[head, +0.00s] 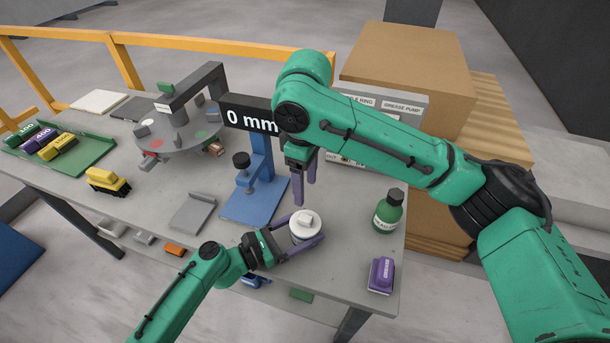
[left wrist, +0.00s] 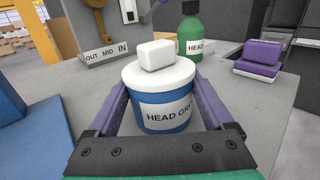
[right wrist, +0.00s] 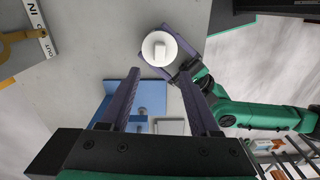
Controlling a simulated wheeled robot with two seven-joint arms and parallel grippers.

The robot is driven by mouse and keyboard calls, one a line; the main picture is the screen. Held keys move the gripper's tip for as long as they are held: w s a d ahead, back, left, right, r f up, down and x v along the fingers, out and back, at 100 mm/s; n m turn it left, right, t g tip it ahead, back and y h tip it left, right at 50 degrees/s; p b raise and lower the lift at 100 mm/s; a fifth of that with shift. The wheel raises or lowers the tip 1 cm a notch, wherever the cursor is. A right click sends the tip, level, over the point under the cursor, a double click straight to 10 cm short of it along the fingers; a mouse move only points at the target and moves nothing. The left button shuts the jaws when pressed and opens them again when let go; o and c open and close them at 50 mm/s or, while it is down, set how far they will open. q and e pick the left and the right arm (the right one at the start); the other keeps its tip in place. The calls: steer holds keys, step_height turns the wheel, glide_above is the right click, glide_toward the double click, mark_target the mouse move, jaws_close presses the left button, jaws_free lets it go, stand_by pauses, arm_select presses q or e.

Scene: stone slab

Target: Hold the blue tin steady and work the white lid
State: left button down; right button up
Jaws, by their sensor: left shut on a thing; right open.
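The blue tin (left wrist: 165,115) stands upright on the grey bench, with a label reading "HEAD GR…" partly cut off by a finger. The white lid (head: 306,225) with its block-shaped knob sits on top of the tin; it also shows in the left wrist view (left wrist: 152,72) and the right wrist view (right wrist: 158,48). My left gripper (head: 300,241) is shut around the tin's sides, its purple fingers on either side. My right gripper (head: 303,194) is open and empty, fingers pointing down, above and behind the lid. Its fingers (right wrist: 165,88) stand apart from the lid.
A green bottle (head: 388,212) and a purple block (head: 381,274) stand to the right of the tin. A blue stand (head: 257,195) with a "0 mm" display (head: 250,120) is behind left. A grey bracket (head: 192,212) lies left. A labelled panel stands behind my right arm.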

mark_target(306, 217)
step_height(306, 217, down, 11)
steer(key=shift+r, duration=0.15)
jaws_close()
